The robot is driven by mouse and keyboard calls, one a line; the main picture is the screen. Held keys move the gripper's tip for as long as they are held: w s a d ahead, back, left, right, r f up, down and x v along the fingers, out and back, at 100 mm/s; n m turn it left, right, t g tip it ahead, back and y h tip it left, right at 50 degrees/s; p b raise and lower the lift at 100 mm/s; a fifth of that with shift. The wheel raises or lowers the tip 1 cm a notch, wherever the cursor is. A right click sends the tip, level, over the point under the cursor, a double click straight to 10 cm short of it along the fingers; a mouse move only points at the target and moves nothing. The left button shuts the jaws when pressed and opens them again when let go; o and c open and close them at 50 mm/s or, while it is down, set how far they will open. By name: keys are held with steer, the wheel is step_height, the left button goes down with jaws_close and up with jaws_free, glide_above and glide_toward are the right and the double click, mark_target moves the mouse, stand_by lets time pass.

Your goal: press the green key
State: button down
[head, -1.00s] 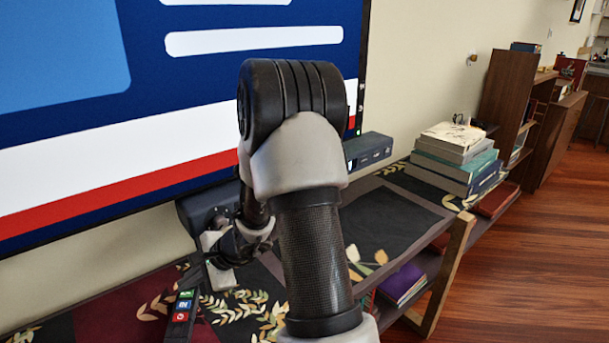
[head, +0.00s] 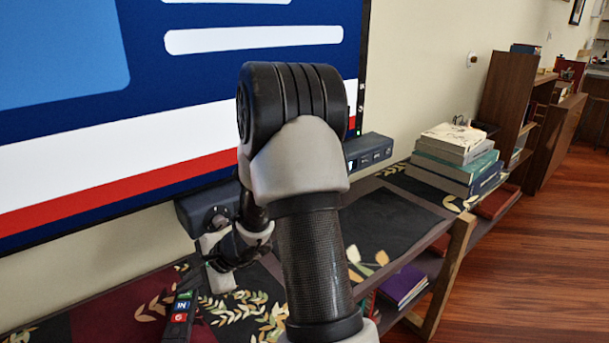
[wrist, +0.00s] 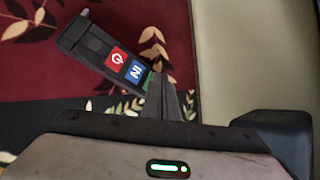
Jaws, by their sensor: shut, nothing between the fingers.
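A dark remote (wrist: 88,47) lies on the patterned shelf top, with a red power key (wrist: 116,60), a blue IN key (wrist: 135,71) and a green key (wrist: 150,79) in a row. It also shows at the lower left of the head view (head: 178,329). My gripper (wrist: 158,78) is shut and empty. Its fingertips overlap the green key in the wrist view, hiding most of it. Whether they touch the key cannot be told. In the head view my gripper (head: 220,282) is low, just right of the remote's far end.
A large screen (head: 90,150) stands behind the shelf, with a dark blue-grey bar (head: 370,150) along its base. Stacked books (head: 455,160) are at the right. The patterned shelf top (head: 385,220) is clear in the middle.

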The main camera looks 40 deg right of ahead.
mark_target(190, 294)
stand_by(0.3)
steer(key=shift+r+p, duration=0.35)
steer(key=shift+r, duration=0.3)
step_height(190, 294, up, 6)
steer(key=p, duration=0.4)
steer(key=shift+r, duration=0.1)
stand_by(0.9)
